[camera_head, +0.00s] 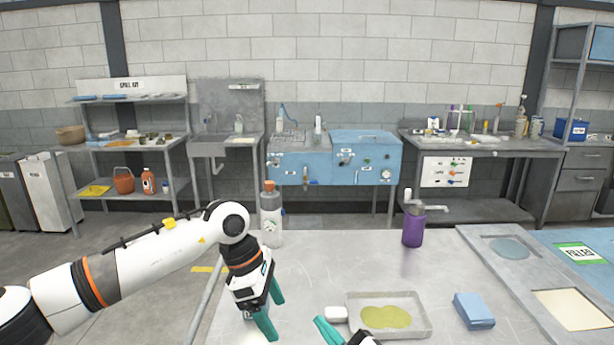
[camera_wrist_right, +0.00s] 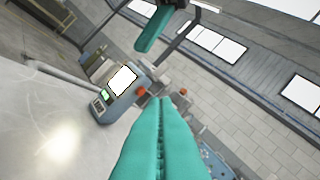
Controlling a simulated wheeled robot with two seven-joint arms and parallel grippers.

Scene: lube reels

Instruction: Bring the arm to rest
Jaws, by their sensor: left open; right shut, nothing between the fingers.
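My left arm (camera_head: 150,262) comes in from the left, bends at a white elbow-like joint and points down over the near table. My left gripper (camera_head: 271,307) has two teal fingers spread apart, with nothing seen between them. One teal finger of it shows at the top of the right wrist view (camera_wrist_right: 155,30).
The near table (camera_head: 340,270) holds a shallow tray with yellow liquid (camera_head: 420,332), a small white block (camera_head: 336,314), a blue block (camera_head: 473,311), a purple pump can (camera_head: 413,226) and a grey bottle (camera_head: 271,215). A boxy device with a screen (camera_wrist_right: 120,85) shows in the wrist view.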

